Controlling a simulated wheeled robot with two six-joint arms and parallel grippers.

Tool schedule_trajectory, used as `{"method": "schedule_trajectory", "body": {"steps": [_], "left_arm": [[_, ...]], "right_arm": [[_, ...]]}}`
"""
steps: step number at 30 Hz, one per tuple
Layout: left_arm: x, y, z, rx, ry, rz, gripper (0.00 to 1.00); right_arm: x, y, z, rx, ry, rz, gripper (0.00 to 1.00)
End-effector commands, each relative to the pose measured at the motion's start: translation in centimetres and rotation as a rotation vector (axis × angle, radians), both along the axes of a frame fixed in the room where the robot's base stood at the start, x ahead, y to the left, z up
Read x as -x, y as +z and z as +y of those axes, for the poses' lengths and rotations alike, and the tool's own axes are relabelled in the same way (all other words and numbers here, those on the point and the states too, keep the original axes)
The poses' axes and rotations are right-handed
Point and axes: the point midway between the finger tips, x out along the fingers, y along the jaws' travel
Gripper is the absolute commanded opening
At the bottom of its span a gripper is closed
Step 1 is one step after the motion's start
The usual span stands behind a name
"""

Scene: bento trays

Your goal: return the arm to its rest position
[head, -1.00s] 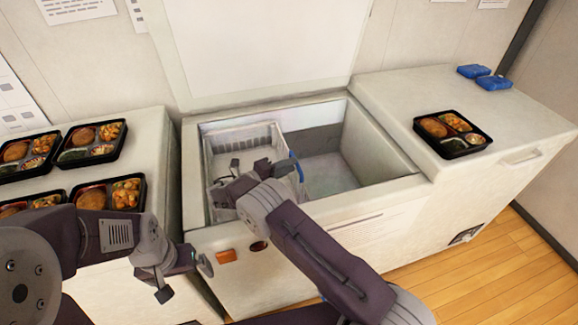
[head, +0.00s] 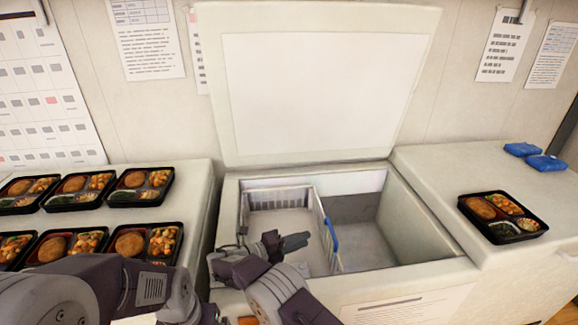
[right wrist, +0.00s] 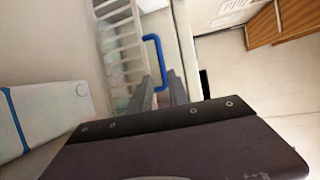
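My right gripper (head: 270,240) is over the front left part of the open chest freezer (head: 433,262), above the white wire basket (head: 320,215). Its fingers are spread, with nothing seen between them. In the right wrist view the two fingers (right wrist: 158,95) stand apart near the basket's blue handle (right wrist: 150,62). The blue handle also shows in the head view, just right of the gripper. My left arm comes in low at the left. Its wrist (head: 180,300) is at the bottom edge, and its fingers are too cut off to judge.
Several filled bento trays (head: 142,187) lie on the left counter (head: 195,185). One bento tray (head: 502,217) and blue packs (head: 545,164) sit on the right-hand lid (head: 430,170). The raised freezer lid (head: 310,95) stands behind the opening. The compartment right of the basket looks empty.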

Motion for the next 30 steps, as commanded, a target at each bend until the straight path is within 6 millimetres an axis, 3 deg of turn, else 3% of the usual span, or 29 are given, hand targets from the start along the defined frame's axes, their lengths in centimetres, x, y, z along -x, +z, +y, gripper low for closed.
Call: {"method": "schedule_trajectory", "body": {"steps": [2, 5, 8, 9, 11, 12, 14, 15, 17, 18, 21, 24, 29, 30], "left_arm": [[0.0, 0.0, 0.0, 0.000, 0.000, 0.000, 1.00], [0.0, 0.0, 0.0, 0.000, 0.000, 0.000, 1.00], [0.0, 0.0, 0.0, 0.000, 0.000, 0.000, 1.00], [0.0, 0.0, 0.0, 0.000, 0.000, 0.000, 1.00], [0.0, 0.0, 0.0, 0.000, 0.000, 0.000, 1.00], [0.0, 0.0, 0.0, 0.000, 0.000, 0.000, 1.00], [0.0, 0.0, 0.0, 0.000, 0.000, 0.000, 1.00], [0.0, 0.0, 0.0, 0.000, 0.000, 0.000, 1.00], [0.0, 0.0, 0.0, 0.000, 0.000, 0.000, 1.00], [0.0, 0.0, 0.0, 0.000, 0.000, 0.000, 1.00], [0.0, 0.0, 0.0, 0.000, 0.000, 0.000, 1.00], [0.0, 0.0, 0.0, 0.000, 0.000, 0.000, 1.00], [0.0, 0.0, 0.0, 0.000, 0.000, 0.000, 1.00], [0.0, 0.0, 0.0, 0.000, 0.000, 0.000, 1.00]], "right_arm": [[-0.6, 0.8, -1.5, -0.010, -0.034, -0.013, 0.22], [-2.1, 5.4, -4.8, -0.070, -0.112, -0.089, 0.22], [-1.4, 10.6, -11.0, -0.125, -0.243, -0.125, 0.22], [-0.3, 11.9, -13.7, -0.169, -0.303, -0.115, 0.22], [2.0, 12.7, -17.3, -0.270, -0.395, -0.127, 0.22], [4.0, 12.7, -19.3, -0.362, -0.467, -0.164, 0.22], [7.7, 11.9, -21.6, -0.526, -0.603, -0.261, 0.22], [10.4, 10.9, -22.3, -0.647, -0.715, -0.353, 0.22], [14.7, 9.0, -22.4, -0.823, -0.917, -0.525, 0.22], [17.5, 7.5, -21.7, -0.930, -1.077, -0.661, 0.22], [23.0, 4.1, -18.6, -1.105, -1.513, -1.024, 0.22], [26.1, 1.6, -15.4, -1.127, -1.901, -1.340, 0.22], [28.2, -1.3, -12.2, -0.944, -2.379, -1.761, 0.22], [28.0, -1.6, -11.8, 0.845, 2.346, 1.769, 0.22]]}}
